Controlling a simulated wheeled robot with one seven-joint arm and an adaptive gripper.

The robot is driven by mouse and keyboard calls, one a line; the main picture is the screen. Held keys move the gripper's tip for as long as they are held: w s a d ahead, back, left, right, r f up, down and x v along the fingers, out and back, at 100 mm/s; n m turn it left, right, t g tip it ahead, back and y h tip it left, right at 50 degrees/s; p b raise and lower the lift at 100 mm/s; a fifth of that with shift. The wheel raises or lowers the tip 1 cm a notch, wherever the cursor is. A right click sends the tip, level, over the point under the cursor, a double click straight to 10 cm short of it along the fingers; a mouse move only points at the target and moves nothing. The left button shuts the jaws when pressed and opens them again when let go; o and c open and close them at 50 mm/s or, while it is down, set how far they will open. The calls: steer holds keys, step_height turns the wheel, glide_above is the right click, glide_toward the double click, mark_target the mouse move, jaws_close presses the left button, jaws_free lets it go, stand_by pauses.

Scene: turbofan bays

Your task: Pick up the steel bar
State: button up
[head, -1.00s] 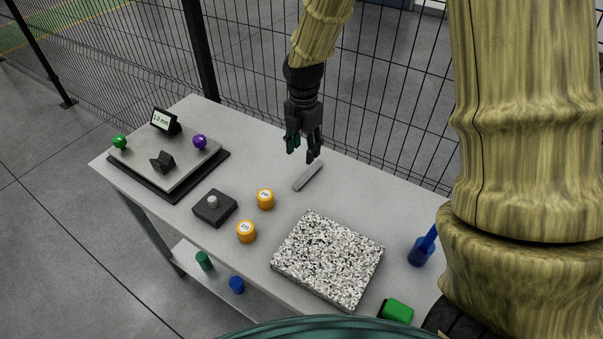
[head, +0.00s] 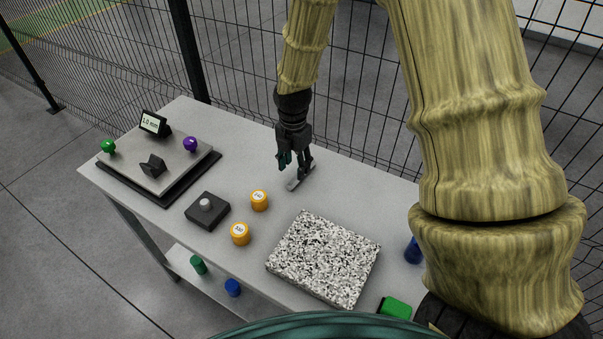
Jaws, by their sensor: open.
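The steel bar (head: 293,184) is a small grey flat bar lying on the light grey table (head: 240,163), behind the speckled granite block. My gripper (head: 294,172) points down over the bar, with its dark fingers open. The fingertips are at the bar and hide part of it. I cannot tell whether they touch it or are around it.
The granite block (head: 324,257) lies in front of the bar. A plate fixture with a display (head: 154,123) is at the far left. A wire fence (head: 240,62) runs behind the table.

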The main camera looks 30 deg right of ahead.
mark_target(294, 180)
steer(key=shift+s+a+f+p, duration=0.2)
steer(key=shift+f+p, duration=0.35)
steer(key=shift+f, duration=0.2)
steer(key=shift+s+a+f+p, duration=0.15)
steer(key=shift+f+p, duration=0.35)
steer(key=shift+f, duration=1.3)
steer(key=shift+c, duration=0.3)
jaws_close()
